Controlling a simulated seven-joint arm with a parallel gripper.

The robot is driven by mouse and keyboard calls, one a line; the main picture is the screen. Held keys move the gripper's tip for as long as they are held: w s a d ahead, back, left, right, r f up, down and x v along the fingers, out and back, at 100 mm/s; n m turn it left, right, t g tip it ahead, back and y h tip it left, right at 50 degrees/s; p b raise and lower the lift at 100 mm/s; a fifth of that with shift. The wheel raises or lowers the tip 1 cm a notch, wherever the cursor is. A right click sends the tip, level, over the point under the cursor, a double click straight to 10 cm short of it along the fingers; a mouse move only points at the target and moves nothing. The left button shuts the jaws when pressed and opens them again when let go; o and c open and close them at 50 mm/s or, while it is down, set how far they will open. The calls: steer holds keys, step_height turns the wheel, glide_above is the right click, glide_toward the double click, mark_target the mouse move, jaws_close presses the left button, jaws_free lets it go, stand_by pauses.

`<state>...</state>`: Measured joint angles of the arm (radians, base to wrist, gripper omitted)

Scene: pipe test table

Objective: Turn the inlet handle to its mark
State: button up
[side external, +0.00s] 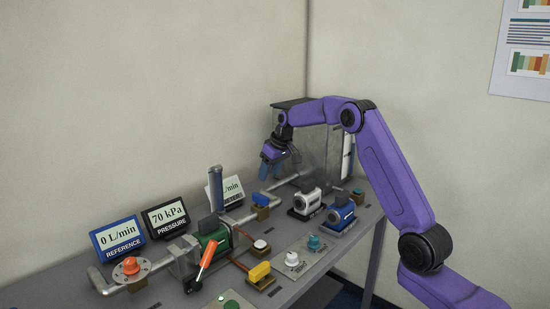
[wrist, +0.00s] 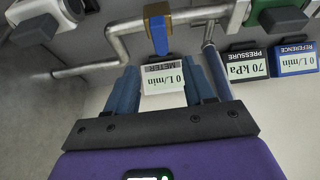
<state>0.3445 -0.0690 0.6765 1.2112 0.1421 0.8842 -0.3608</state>
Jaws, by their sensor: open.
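My gripper (side external: 270,162) hangs in the air over the back of the bench, near a grey metal box. In the wrist view my gripper (wrist: 162,82) has its two blue fingers spread apart with nothing held between them. A blue handle (side external: 262,199) sits on a brown block on the pipe, below and in front of my gripper. A blue handle with a brown block (wrist: 157,32) also shows beyond the fingertips in the wrist view. No label or mark for the inlet is readable, so I cannot tell which handle is the inlet.
A meter display (wrist: 163,78) appears between my fingers. Pressure (side external: 166,217) and reference (side external: 118,238) displays stand at the back left. The grey box (side external: 318,150) stands behind.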

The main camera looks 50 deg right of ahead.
steer(key=v, duration=0.6)
stand_by(0.3)
steer(key=s+a+f+n+g+y, duration=0.1)
steer(key=s+a+n, duration=0.2)
steer(key=s+a, duration=0.8)
steer(key=s+a+n+g+y, duration=0.1)
steer(key=s+a+n+g, duration=0.15)
steer(key=s+a, duration=0.8)
steer(key=s+f+n, duration=0.3)
steer(key=s, duration=0.9)
steer(key=s+f+n+h, duration=0.1)
steer(key=s+f+n, duration=0.2)
steer(key=s, duration=1)
steer(key=shift+a+f+n+g+h, duration=0.2)
steer(key=shift+a+n+g+h, duration=0.15)
steer(key=shift+a+n, duration=0.1)
